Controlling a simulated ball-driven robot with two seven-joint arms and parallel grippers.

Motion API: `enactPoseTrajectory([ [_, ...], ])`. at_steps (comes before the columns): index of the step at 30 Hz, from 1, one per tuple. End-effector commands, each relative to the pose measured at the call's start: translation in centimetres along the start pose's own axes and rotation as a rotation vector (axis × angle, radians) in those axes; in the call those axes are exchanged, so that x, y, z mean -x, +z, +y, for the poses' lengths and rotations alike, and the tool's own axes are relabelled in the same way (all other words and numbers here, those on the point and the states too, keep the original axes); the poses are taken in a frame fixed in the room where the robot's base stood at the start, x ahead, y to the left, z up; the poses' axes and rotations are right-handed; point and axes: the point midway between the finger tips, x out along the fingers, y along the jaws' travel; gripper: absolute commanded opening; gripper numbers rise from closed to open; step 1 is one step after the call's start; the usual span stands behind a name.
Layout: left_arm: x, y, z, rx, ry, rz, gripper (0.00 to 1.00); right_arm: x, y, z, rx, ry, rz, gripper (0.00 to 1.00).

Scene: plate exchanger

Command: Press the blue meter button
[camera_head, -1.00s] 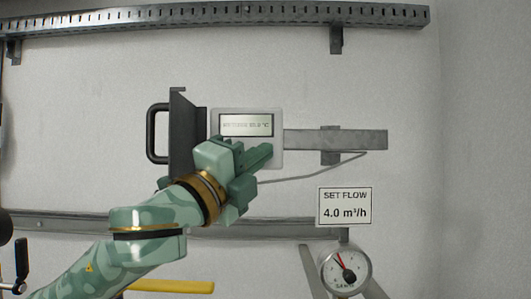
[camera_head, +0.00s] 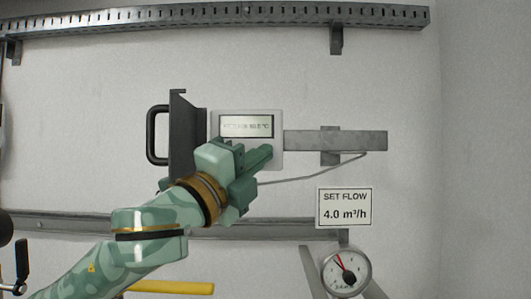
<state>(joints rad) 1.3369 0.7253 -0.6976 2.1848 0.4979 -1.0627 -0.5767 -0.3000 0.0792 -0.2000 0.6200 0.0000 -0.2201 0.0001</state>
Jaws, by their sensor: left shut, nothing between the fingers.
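The meter (camera_head: 278,117) is a light grey box on the wall with a small display (camera_head: 246,127) showing a line of text and a °C reading. Its lower part is hidden behind my left gripper (camera_head: 268,152). The blue button does not show. My left gripper is shut and empty, with its fingertips in front of the meter's lower right part. I cannot tell whether they touch it. My right gripper is not in view.
A dark open cover with a handle (camera_head: 152,134) stands left of the meter. A grey bracket (camera_head: 350,140) and a cable extend right. Below are a "SET FLOW 4.0 m³/h" sign (camera_head: 344,207), a round gauge (camera_head: 346,271) and a yellow lever (camera_head: 172,287).

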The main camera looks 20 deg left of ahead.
Motion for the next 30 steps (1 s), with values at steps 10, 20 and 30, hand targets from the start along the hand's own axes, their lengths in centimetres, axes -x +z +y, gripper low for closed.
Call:
enactPoseTrajectory([
  [10, -0.34, 0.26, 0.23, 0.000, 0.000, 0.000, 0.00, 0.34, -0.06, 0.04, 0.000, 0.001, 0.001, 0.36],
  [20, -0.47, 0.34, 0.29, 0.000, 0.000, 0.000, 0.00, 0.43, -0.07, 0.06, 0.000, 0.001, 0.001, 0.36],
  [30, -0.76, 0.56, 0.51, 0.000, 0.001, 0.000, 0.00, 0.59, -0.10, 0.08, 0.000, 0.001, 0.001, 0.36],
])
